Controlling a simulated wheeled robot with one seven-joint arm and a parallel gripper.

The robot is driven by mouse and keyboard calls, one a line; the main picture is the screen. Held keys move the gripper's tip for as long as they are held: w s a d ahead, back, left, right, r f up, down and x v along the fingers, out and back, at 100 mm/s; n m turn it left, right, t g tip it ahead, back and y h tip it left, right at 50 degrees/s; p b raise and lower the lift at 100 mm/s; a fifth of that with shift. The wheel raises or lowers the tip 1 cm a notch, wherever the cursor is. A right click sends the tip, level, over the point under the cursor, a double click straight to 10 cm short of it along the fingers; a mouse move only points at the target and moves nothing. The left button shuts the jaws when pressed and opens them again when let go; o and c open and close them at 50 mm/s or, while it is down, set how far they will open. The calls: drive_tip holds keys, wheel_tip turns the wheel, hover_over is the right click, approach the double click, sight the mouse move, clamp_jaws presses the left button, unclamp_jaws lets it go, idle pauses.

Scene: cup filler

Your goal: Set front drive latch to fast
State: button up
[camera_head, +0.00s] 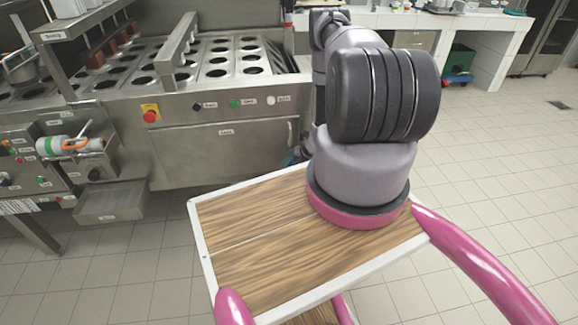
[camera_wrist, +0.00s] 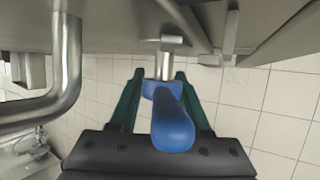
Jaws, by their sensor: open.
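In the wrist view, a latch with a rounded blue handle (camera_wrist: 172,122) on a short metal shaft (camera_wrist: 163,66) sticks out from the underside of grey metalwork. My gripper (camera_wrist: 159,74) is open, with one dark green finger on each side of the blue handle. The handle lies between the fingers, with a visible gap on both sides. The latch's setting marks are not visible. In the head view my arm hides most of the gripper and the latch; only a small blue-green bit shows by the machine's lower right corner.
The steel filler machine (camera_head: 225,150) has rows of round wells, a red stop button (camera_head: 150,116) and several small labelled buttons. A curved metal pipe (camera_wrist: 68,70) stands left of my gripper in the wrist view. Tiled floor (camera_head: 500,150) is clear to the right.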

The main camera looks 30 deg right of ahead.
drive_tip(key=shift+w+a+f, duration=0.1)
drive_tip(key=shift+w+f, duration=0.1)
drive_tip(key=shift+f, duration=0.15)
clamp_jaws()
idle(1.2)
